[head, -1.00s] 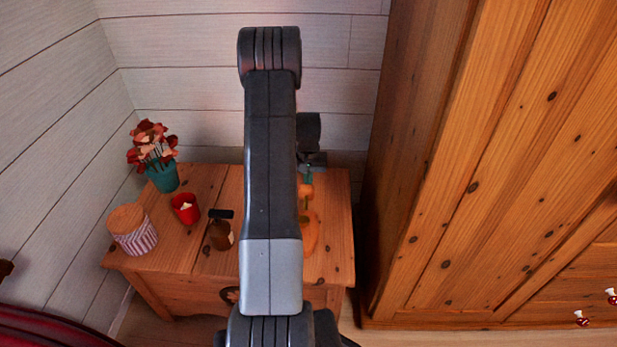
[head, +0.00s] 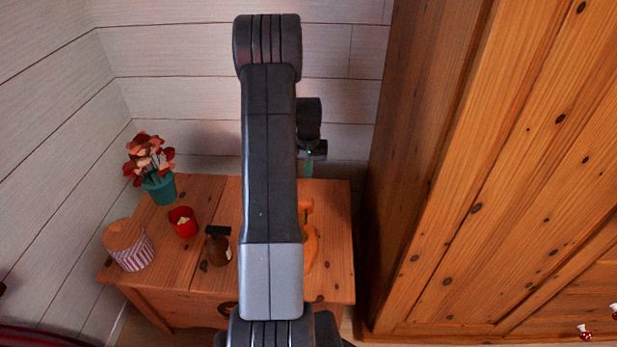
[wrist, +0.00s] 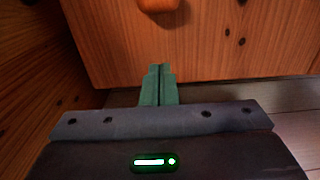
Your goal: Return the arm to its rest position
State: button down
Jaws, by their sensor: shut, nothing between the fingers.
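My arm stands upright through the middle of the head view and hides part of the wooden chest behind it. My gripper (head: 306,168) shows just right of the arm, its green fingers partly hidden by it. In the wrist view the green fingers (wrist: 158,85) are pressed together with nothing between them. They are apart from the wooden surface ahead of them.
The wooden chest (head: 335,225) bears a potted flower (head: 160,188), a red candle cup (head: 183,222), a striped jar (head: 130,248), a brown bottle (head: 217,248) and an orange object (head: 311,250). A tall wooden wardrobe (head: 430,180) stands close on the right.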

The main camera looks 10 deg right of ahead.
jog(key=shift+r, duration=1.85)
